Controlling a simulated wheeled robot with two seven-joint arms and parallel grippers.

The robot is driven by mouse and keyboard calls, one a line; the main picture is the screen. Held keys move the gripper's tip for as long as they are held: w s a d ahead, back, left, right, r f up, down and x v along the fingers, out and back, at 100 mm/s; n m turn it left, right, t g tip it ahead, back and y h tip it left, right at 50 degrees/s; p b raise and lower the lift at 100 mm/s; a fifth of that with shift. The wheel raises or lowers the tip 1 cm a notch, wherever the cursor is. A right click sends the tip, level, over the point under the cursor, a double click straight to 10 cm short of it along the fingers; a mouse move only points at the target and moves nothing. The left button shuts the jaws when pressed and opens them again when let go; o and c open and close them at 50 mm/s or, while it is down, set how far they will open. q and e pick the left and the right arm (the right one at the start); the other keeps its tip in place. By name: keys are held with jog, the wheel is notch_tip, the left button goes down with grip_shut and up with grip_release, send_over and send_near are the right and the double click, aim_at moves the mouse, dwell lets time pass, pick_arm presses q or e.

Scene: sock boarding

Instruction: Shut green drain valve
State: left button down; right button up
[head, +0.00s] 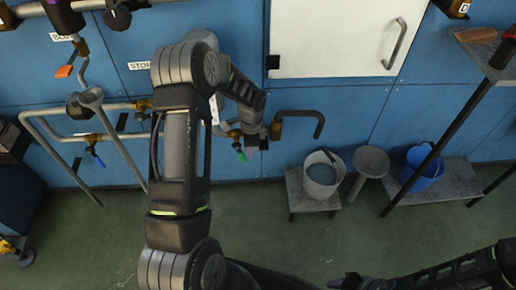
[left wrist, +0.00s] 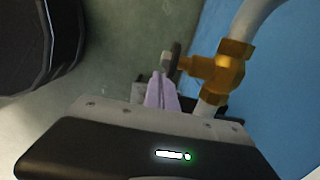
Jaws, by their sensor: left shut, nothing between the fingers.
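The green drain valve has a green lever (head: 240,154) hanging below a brass body (head: 235,134) on the pipe at the blue wall, right of my left forearm. My left gripper (head: 263,141) is beside it, just to its right, partly hidden by its own wrist. In the left wrist view the pale fingers (left wrist: 161,92) are together and empty. The brass valve body (left wrist: 220,74) is right of the fingertips there, with a dark end piece close to them. I cannot tell whether they touch. No green shows on the lever in that view.
A blue-handled valve (head: 96,158) and an orange-handled valve (head: 64,71) are on pipes to the left. A dark bent pipe (head: 305,115) juts from the wall on the right. Open green floor lies in front.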

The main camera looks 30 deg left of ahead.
pick_arm(q)
jog(key=shift+s+a, duration=0.15)
jog(key=shift+s+a+f+g+y, duration=0.3)
jog(key=shift+a+f+g+y, duration=0.1)
jog(key=shift+f+g+y, duration=0.1)
pick_arm(e)
jog(key=shift+f, duration=0.2)
pick_arm(q)
jog(key=shift+d, duration=0.1)
